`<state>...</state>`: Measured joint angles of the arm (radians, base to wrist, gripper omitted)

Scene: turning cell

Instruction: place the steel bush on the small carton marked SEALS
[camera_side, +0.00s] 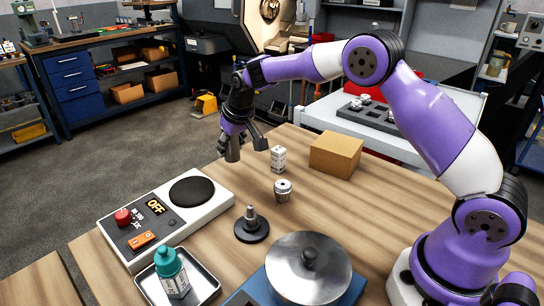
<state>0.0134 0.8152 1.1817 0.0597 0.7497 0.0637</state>
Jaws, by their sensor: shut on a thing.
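My gripper (234,140) is near the far left edge of the wooden bench, pointing down. It is shut on a grey cylinder, which looks like the steel bush (233,152), and holds it upright with its lower part showing below the fingers. The small white carton (278,159) stands on the bench to the right of my gripper, with dark print too small to read. The top of the carton is bare. The bush and the carton are apart.
A brown box (336,154) stands right of the carton. A metal collet-like part (283,190) is in front of it. Nearer are a black-based spindle (251,227), a white hot-plate unit (165,215), a teal-capped bottle (171,272) on a tray (207,287) and a round metal lid (308,268).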

